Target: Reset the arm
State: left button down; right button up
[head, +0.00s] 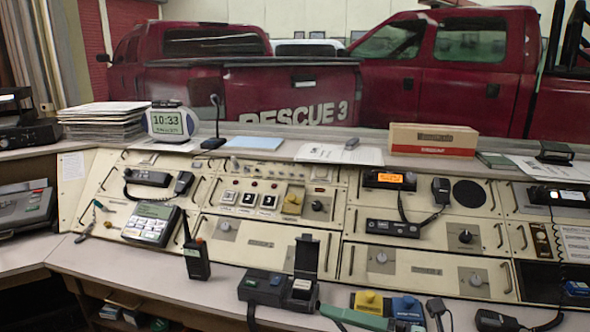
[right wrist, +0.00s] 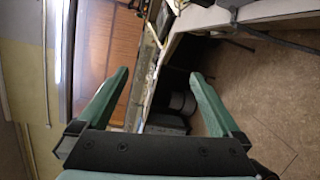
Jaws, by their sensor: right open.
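My right gripper (right wrist: 160,73) shows in the right wrist view with its two green fingers wide apart and nothing between them. Beyond the fingers are a brown panelled surface (right wrist: 107,45), a dark gap and a speckled brown floor (right wrist: 270,110). The fingers appear to touch nothing. The dispatch console (head: 235,240) fills the middle of the head view, with cream panels, knobs and buttons.
A handheld radio (head: 195,250) stands on the front ledge. A cardboard box (head: 433,138), clock (head: 172,122) and paper stack (head: 105,118) sit on the back shelf. The front-left ledge is mostly clear.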

jog(key=d+f+m+t+h, duration=0.3)
jog(key=f+m+t+h, duration=0.3)
jog(key=m, duration=0.6)
jog(key=d+f+m+t+h, duration=0.35)
jog(key=f+m, duration=0.35)
jog(key=m, duration=0.4)
jog(key=s+f+m+g+h, duration=0.3)
jog(key=s+f+m+g, duration=0.5)
jog(key=s+f, duration=0.95)
pick_arm(q)
jog(key=s+a+r+y+p, duration=0.1)
jog(key=s+a+r+p, duration=0.1)
jog(key=r+p, duration=0.7)
jog(key=a+p, duration=0.1)
jog(key=p, duration=0.3)
jog(key=shift+a+r+n, duration=0.25)
jog(key=shift+r+n, duration=0.05)
jog(key=shift+n, duration=0.1)
pick_arm(e)
jog(key=w+d+r, duration=0.1)
jog(key=d+r, duration=0.2)
jog(key=r, duration=0.6)
jog(key=shift+r+h, duration=0.25)
jog(key=shift+h, duration=0.2)
pick_arm(q)
jog(key=shift+s+f, duration=0.1)
pick_arm(e)
jog(key=shift+d+t, duration=0.1)
jog(key=shift+t, duration=0.15)
